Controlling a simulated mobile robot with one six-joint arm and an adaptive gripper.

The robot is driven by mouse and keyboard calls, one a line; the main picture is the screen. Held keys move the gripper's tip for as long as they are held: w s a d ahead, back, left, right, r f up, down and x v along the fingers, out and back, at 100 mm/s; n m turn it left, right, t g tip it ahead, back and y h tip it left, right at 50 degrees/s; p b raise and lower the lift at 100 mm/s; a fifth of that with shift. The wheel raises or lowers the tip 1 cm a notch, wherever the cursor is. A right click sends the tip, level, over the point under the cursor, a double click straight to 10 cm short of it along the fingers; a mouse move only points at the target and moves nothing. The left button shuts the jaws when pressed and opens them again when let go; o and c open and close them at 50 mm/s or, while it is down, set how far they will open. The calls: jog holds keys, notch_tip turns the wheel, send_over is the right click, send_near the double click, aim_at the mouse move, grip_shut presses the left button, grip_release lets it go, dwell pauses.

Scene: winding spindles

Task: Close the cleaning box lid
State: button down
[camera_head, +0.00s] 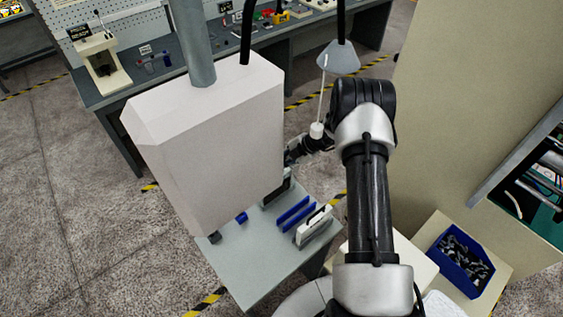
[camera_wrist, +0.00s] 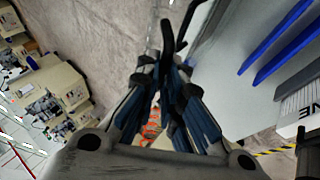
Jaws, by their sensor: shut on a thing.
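My gripper (camera_head: 291,158) is beside the right edge of a large pale box-shaped body, above the grey table. In the wrist view my gripper (camera_wrist: 166,68) has its blue-padded fingers closed together at the tips on a thin dark piece (camera_wrist: 168,36). I cannot tell whether this piece belongs to the cleaning box lid. A white case with a dark handle (camera_head: 313,227) stands upright on the table; its lettered side shows in the wrist view (camera_wrist: 300,108). I cannot tell whether it is the cleaning box. No lid is clearly visible.
The large pale body (camera_head: 215,140) hides part of the grey table (camera_head: 245,277). Two blue bars (camera_head: 293,213) and a dark-framed item (camera_head: 277,191) are on the table. A blue bin of dark parts (camera_head: 461,256) is at right. A workbench (camera_head: 190,70) stands behind.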

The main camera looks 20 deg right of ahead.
jog(key=c, duration=1.7)
grip_release()
jog(key=v, duration=1.2)
